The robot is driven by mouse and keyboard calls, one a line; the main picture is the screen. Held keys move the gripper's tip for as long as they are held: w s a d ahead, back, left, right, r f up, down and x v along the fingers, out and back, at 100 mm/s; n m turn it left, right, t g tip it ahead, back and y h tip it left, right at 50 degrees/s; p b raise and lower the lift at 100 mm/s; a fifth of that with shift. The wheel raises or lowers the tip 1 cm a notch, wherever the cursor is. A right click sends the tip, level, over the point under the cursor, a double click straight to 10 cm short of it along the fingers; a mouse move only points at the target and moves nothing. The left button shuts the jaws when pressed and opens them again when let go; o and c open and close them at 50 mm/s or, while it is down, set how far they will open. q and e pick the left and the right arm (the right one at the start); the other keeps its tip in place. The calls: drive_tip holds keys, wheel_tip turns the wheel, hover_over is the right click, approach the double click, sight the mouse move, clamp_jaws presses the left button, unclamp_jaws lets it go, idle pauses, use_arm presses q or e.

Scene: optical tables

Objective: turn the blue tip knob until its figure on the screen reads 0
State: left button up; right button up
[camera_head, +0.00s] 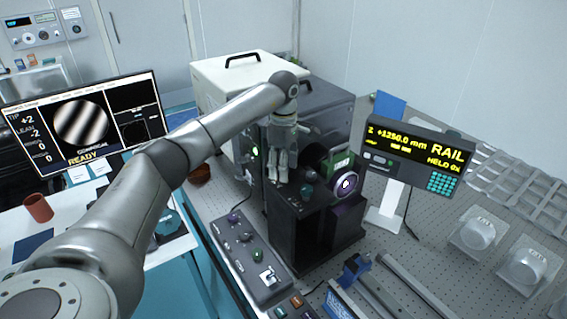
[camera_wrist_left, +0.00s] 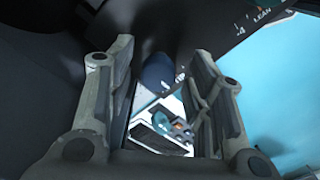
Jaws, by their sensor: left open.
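The screen (camera_head: 82,120) at the left shows striped fringes, TIP +2, LEAN -2 and READY. My left gripper (camera_head: 279,178) points down over the black instrument (camera_head: 292,225). It is open. In the left wrist view the dark blue tip knob (camera_wrist_left: 158,72) shows between the two spread fingers (camera_wrist_left: 163,68), with a gap on each side. How deep it sits between them I cannot tell. In the head view the blue knob is hidden by the gripper. A small dark knob (camera_head: 307,191) stands on the instrument's top just right of the fingers. My right gripper is not in view.
A black control box (camera_head: 250,255) with several knobs lies in front of the instrument. A RAIL readout (camera_head: 418,148) stands to the right. A white cabinet (camera_head: 215,80) stands behind. In the left wrist view, print reading LEAN (camera_wrist_left: 262,15) shows on a dark panel.

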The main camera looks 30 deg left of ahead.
use_arm(q)
drive_tip(key=c, duration=1.1)
drive_tip(key=shift+o, duration=0.2)
drive_tip(key=shift+n, duration=0.4)
drive_tip(key=n, duration=0.3)
drive_tip(key=shift+w+b, duration=0.1)
drive_tip(key=shift+b, duration=0.2)
drive_tip(key=n, duration=0.9)
drive_tip(key=shift+b, duration=0.35)
drive_tip(key=shift+r+n, duration=0.1)
drive_tip(key=shift+n, duration=2.2)
